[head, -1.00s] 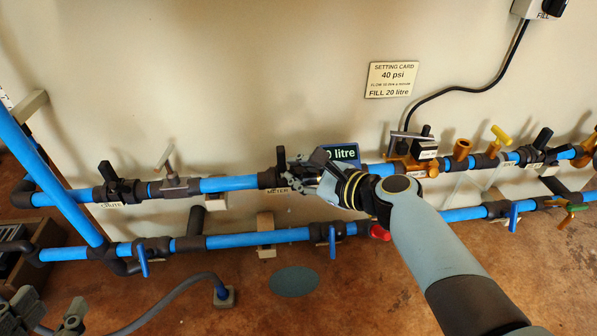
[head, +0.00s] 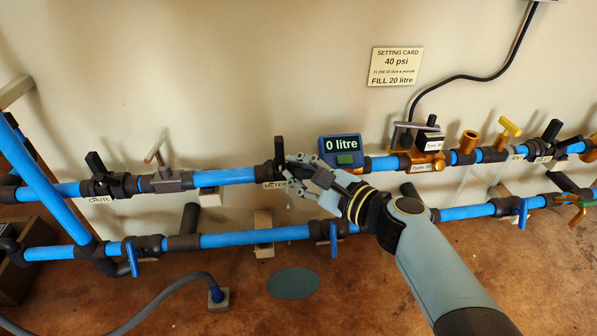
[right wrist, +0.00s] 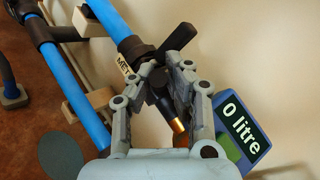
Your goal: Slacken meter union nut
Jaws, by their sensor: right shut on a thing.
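The meter (head: 341,147) is a blue box reading "0 litre" on the upper blue pipe line; it also shows in the right wrist view (right wrist: 240,130). The dark union nut (head: 280,152) with an upright wing sits left of it, by the METER label; in the right wrist view its wing (right wrist: 178,38) slants up right. My right gripper (head: 302,172) comes in from the lower right and is shut on the nut. In the right wrist view its fingers (right wrist: 168,78) straddle dark and brass parts and partly hide them. My left gripper is not in view.
A brass regulator (head: 425,160) sits right of the meter. A lower blue pipe (head: 255,237) with blue-handled valves runs below. A setting card (head: 396,66) hangs on the wall. A grey hose (head: 165,290) lies at the lower left.

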